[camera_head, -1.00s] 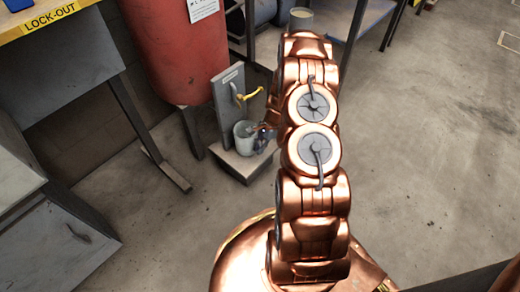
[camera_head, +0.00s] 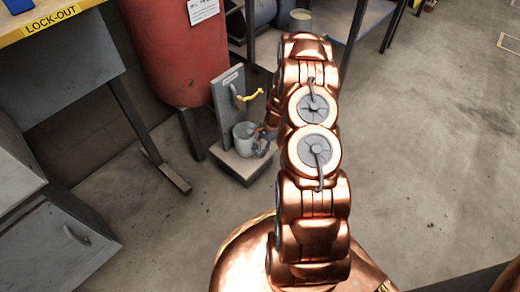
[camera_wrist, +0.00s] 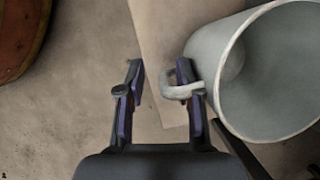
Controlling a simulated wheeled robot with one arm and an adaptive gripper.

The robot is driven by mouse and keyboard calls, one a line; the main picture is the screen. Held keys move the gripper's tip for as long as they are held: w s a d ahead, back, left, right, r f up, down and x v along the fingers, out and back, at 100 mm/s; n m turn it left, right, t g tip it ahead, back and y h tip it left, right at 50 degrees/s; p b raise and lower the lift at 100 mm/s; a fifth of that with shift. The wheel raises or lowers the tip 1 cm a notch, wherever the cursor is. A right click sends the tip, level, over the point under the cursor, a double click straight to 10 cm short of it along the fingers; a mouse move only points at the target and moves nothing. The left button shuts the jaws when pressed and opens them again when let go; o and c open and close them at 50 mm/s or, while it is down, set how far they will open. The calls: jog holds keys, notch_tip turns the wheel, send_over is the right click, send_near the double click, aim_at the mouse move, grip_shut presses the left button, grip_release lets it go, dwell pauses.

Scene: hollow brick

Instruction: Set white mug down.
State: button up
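The white mug (camera_head: 242,138) is upright on the base of a small grey stand with a yellow spout, and it looks to rest there. In the wrist view the mug (camera_wrist: 272,75) is at the right, its open mouth showing, its handle (camera_wrist: 180,91) pointing left. My gripper (camera_head: 262,140) is at the mug's right side, partly hidden by my arm. In the wrist view my gripper (camera_wrist: 160,92) is open. Its right finger is at the handle, seemingly inside the loop; its left finger is clear of it with a gap between.
The stand's base (camera_head: 240,165) is low on the concrete floor. A red tank (camera_head: 175,50) stands behind it. A workbench (camera_head: 60,60) and a grey cabinet (camera_head: 55,235) are at the left. A shelf with a container (camera_head: 301,20) is behind. Floor at right is open.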

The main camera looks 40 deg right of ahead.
jog(key=p+v, duration=0.4)
jog(key=v, duration=0.8)
jog(key=s+a+r+n+g+h, duration=0.1)
jog(key=s+a+r+n, duration=0.35)
jog(key=a+r, duration=0.5)
jog(key=s+a+r+n+g, duration=0.1)
jog(key=s+a+r+n, duration=0.35)
jog(key=a+r, duration=0.55)
jog(key=s+a+r+n+h, duration=0.1)
jog(key=s+a+r+n, duration=0.1)
jog(key=s, duration=0.5)
jog(key=s+a+r+n+g+h, duration=0.1)
jog(key=s+r+n, duration=0.3)
jog(key=s, duration=0.4)
jog(key=s+a+r+n+g+h, duration=0.1)
jog(key=s+a+r+n, duration=0.1)
jog(key=s, duration=0.6)
notch_tip(320, 180, up, 2)
jog(key=shift+a+r+n, duration=0.2)
jog(key=shift+a+n, duration=0.2)
jog(key=shift+a, duration=0.3)
